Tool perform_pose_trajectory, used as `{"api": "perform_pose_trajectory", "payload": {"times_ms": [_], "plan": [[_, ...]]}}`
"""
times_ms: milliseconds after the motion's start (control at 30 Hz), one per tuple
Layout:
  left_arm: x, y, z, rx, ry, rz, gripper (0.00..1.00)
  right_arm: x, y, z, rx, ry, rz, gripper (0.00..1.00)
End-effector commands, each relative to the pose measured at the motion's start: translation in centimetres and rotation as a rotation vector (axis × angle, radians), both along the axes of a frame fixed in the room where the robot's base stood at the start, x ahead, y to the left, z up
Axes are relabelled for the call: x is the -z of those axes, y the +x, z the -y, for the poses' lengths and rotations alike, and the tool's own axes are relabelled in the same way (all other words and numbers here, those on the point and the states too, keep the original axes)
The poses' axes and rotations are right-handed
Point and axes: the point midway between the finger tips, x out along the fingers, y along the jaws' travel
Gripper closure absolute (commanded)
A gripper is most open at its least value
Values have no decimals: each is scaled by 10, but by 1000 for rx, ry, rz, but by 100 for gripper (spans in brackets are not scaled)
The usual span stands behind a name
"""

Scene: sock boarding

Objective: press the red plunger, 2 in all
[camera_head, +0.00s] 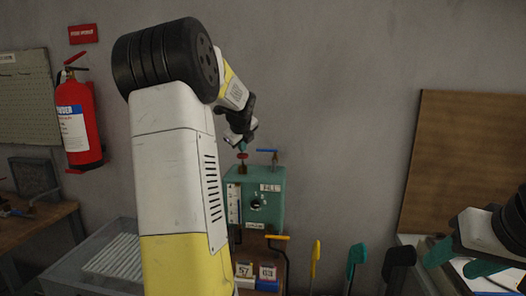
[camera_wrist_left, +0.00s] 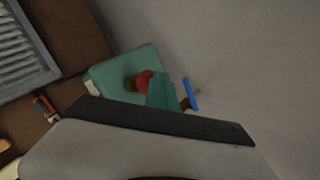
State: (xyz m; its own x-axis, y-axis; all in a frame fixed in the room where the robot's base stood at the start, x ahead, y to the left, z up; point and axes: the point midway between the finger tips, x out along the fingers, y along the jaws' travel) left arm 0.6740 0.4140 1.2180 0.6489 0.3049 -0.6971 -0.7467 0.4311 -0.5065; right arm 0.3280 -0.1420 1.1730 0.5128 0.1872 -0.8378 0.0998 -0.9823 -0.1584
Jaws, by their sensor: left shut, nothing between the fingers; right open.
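The red plunger (camera_head: 243,156) stands on a brass fitting on top of a teal box (camera_head: 265,184) against the back wall. My left gripper (camera_head: 242,146) is shut and empty, its teal fingertips pointing down right over the plunger. In the left wrist view, the shut teal fingers (camera_wrist_left: 162,93) partly cover the red plunger (camera_wrist_left: 143,79). I cannot tell whether they touch it. My right gripper (camera_head: 450,266) is open and empty at the lower right, far from the box.
A blue lever (camera_head: 267,151) sits beside the plunger on the box; it also shows in the left wrist view (camera_wrist_left: 191,95). Number cards (camera_head: 255,271) lie below the box. Yellow, teal and black upright pieces (camera_head: 356,262) stand to the right. A fire extinguisher (camera_head: 79,115) hangs at left.

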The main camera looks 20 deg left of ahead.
Motion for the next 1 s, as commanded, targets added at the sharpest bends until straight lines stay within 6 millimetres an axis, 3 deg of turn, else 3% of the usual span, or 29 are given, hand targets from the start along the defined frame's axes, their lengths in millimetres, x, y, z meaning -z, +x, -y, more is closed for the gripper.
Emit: {"api": "perform_pose_trajectory", "payload": {"times_ms": [400,833,1000], "plan": [[-24,0,0,-1,-1,0,100,0,0,0,0,0,0,49],[-27,0,0,-1,0,2,100,0,0,0,0,0,0,49],[-42,0,0,-1,1,3,100,0,0,0,0,0,0,49]]}}
